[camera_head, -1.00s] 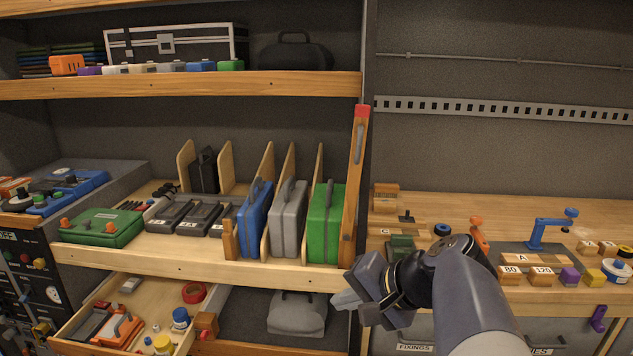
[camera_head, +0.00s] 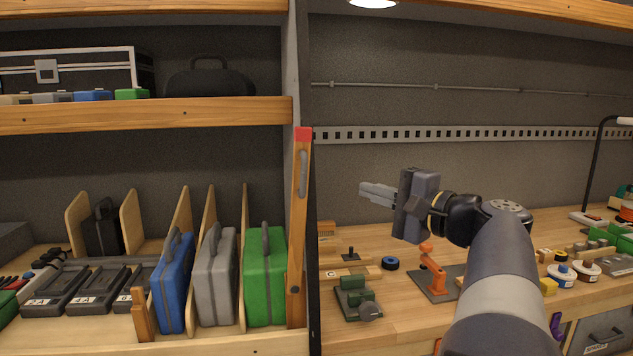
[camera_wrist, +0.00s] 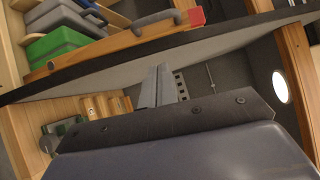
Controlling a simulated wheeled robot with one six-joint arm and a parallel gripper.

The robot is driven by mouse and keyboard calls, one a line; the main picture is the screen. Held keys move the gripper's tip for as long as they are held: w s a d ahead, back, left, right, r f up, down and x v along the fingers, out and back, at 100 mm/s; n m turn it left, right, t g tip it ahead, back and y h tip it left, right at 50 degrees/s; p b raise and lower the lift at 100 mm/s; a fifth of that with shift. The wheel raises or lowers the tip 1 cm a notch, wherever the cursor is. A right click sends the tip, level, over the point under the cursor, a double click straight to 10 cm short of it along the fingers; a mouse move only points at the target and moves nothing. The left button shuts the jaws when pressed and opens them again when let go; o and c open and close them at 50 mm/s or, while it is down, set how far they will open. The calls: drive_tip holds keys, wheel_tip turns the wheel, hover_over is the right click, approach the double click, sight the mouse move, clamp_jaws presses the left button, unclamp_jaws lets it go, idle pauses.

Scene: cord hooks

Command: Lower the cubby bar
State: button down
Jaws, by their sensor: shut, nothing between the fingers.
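The cubby bar (camera_head: 299,225) is a wooden bar with a red tip and a grey handle (camera_head: 303,174). It stands almost upright at the right end of the cubby, beside the green case, with a dark pivot near its foot. In the wrist view the bar (camera_wrist: 110,44) runs across the upper left, with its red tip near the top middle. A short wooden post (camera_head: 141,315) stands at the front left of the cubby, before the blue case. My gripper (camera_head: 365,191) is shut and empty, to the right of the bar and apart from it. It also shows in the wrist view (camera_wrist: 160,70).
Blue (camera_head: 174,280), grey (camera_head: 215,275) and green (camera_head: 265,275) cases stand between wooden dividers. A dark upright panel (camera_head: 313,265) separates the shelves from the workbench (camera_head: 410,318). An orange clamp-like tool (camera_head: 431,272) stands below my gripper. The space before the back wall is open.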

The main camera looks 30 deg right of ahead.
drive_tip(key=w+a+p, duration=0.2)
drive_tip(key=w+a, duration=0.4)
drive_tip(key=w, duration=0.2)
drive_tip(key=shift+r, duration=0.25)
drive_tip(key=shift+w+d, duration=0.1)
